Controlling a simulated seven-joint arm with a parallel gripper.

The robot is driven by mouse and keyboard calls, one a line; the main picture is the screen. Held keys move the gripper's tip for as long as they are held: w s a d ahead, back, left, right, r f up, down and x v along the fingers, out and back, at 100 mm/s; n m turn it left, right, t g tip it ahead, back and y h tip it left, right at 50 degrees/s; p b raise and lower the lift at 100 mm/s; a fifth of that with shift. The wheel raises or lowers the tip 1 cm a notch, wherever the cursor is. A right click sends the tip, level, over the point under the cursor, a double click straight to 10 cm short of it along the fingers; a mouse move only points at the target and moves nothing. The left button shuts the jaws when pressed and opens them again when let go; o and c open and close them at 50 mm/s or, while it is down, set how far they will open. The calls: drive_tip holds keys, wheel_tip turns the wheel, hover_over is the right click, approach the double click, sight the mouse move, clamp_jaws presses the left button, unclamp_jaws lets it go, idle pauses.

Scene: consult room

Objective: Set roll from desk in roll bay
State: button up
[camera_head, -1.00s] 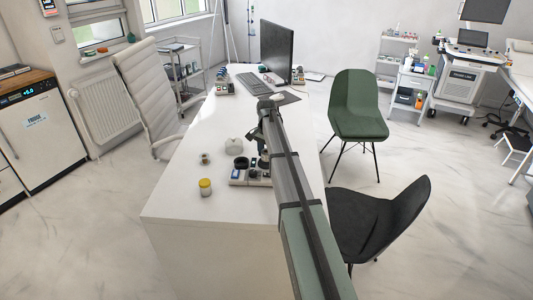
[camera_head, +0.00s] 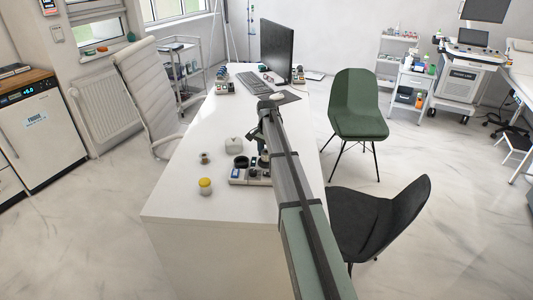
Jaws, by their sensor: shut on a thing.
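My gripper (camera_head: 260,147) is over the right side of the white desk (camera_head: 185,215), partly hidden by my arm. It is shut on a small pale thing, seemingly the roll (camera_head: 264,159), which is mostly hidden. Just below is a low organiser (camera_head: 237,182) with several small items in it. A dark round cup (camera_head: 241,162) stands at its back left. The roll bay cannot be made out from here, and I cannot tell whether the held thing touches the organiser.
A yellow-lidded jar (camera_head: 205,186), a small brown-and-white spool (camera_head: 205,158) and a white rounded object (camera_head: 233,145) stand left of the organiser. The monitor (camera_head: 277,50) and keyboard (camera_head: 254,86) are farther back. The desk's front left is clear.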

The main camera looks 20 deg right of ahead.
drive_tip(key=shift+s+f, duration=0.15)
drive_tip(key=shift+f, duration=0.8)
idle(1.4)
drive_tip(key=o, duration=0.8)
drive_tip(key=shift+r, duration=0.15)
drive_tip(key=shift+r, duration=3.5)
